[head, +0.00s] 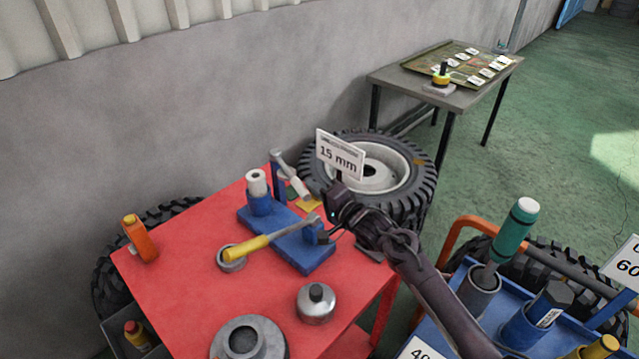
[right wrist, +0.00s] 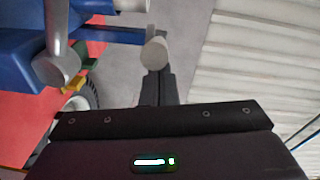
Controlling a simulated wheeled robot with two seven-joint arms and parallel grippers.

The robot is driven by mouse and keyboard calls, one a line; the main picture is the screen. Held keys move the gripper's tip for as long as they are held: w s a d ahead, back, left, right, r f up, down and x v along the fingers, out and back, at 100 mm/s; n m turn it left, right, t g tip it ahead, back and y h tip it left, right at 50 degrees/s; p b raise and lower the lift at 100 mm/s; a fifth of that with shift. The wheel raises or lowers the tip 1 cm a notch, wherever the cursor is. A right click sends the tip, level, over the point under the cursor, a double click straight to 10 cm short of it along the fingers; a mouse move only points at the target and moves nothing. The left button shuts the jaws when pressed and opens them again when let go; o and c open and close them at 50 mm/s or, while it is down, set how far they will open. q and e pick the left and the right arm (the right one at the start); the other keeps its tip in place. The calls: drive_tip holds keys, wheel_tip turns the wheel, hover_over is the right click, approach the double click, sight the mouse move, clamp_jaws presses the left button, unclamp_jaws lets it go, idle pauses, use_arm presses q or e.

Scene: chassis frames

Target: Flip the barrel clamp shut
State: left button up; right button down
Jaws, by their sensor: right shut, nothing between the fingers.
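The clamp fixture has a blue base plate (head: 292,240) on the red bench top. A white-topped cylinder (head: 257,183) stands upright in a blue holder at its left end, with a blue post behind. A grey bar with a yellow handle (head: 246,249) lies across the plate, its grey head at the right end. My left gripper is not in view.
A 15 mm sign (head: 340,155) stands behind my right gripper. A silver canister (head: 316,304), a grey ring (head: 248,342) and an orange bottle (head: 139,238) stand on the bench. A blue cart (head: 476,334) with tools is at the right. Tyres lie behind.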

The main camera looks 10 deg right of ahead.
drive_tip(key=s+a+m+t+h+p, duration=0.1)
drive_tip(key=a+m+h, duration=0.1)
drive_tip(key=a, duration=0.6)
drive_tip(key=shift+s+a+h, duration=0.25)
drive_tip(key=shift+s+h, duration=0.05)
drive_tip(key=shift+h, duration=0.3)
drive_tip(key=shift+s, duration=0.1)
